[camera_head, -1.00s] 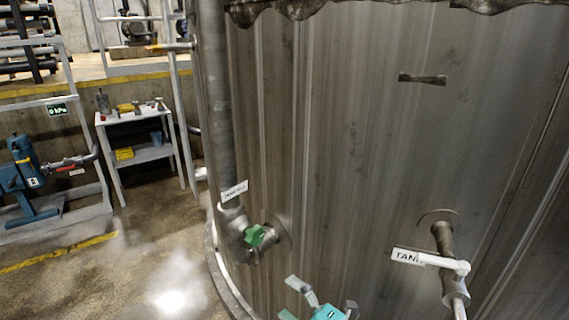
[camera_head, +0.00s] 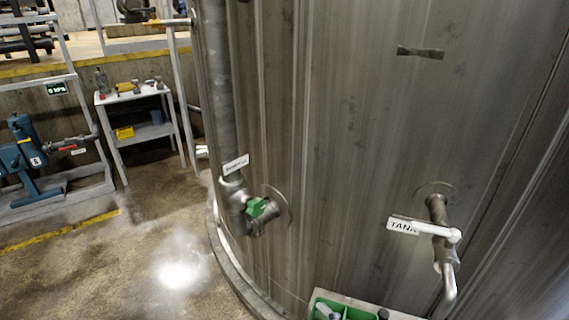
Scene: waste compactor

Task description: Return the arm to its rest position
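My gripper is not in view now, and no part of my arm shows clearly. A large grey metal tank (camera_head: 340,130) fills the middle and right of the head view. A grey pipe with a green valve handle (camera_head: 256,207) and a white label (camera_head: 235,164) is on its left side. A second pipe stub with a white lever (camera_head: 437,229) and a label beginning "TANK" (camera_head: 402,225) is on its right side.
A green compartmented tray (camera_head: 345,309) shows at the bottom edge, holding a grey item. A grey side table (camera_head: 131,95) with small parts stands at the left. The wet floor (camera_head: 120,265) between is clear.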

